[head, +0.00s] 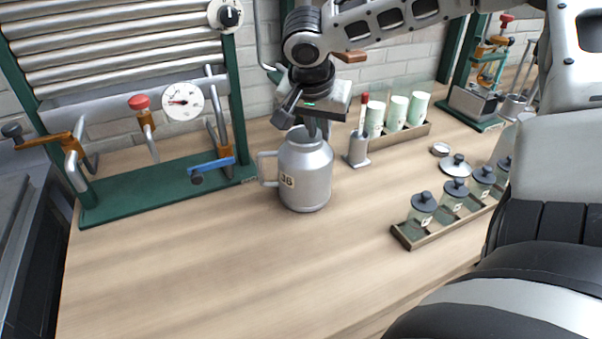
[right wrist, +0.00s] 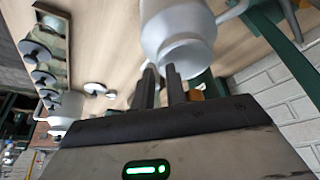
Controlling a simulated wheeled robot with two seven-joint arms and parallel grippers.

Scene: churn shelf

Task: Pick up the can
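The can (head: 305,172) is a grey metal churn with a side handle and a label that looks like "38". It stands upright on the wooden bench in the head view. My right gripper (head: 316,124) points down at the can's mouth from above. In the right wrist view, the two dark fingers (right wrist: 160,86) are close together with a narrow gap, and their tips meet the edge of the can's rim (right wrist: 187,58). I cannot tell whether they are closed on the rim. My left gripper is in neither view.
A green rack (head: 160,188) with a gauge and valves stands left of the can. Behind the can to the right are a small metal holder (head: 357,152) and a tray of pale green cups (head: 397,112). A tray of lidded jars (head: 422,208) is at right. The front bench is clear.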

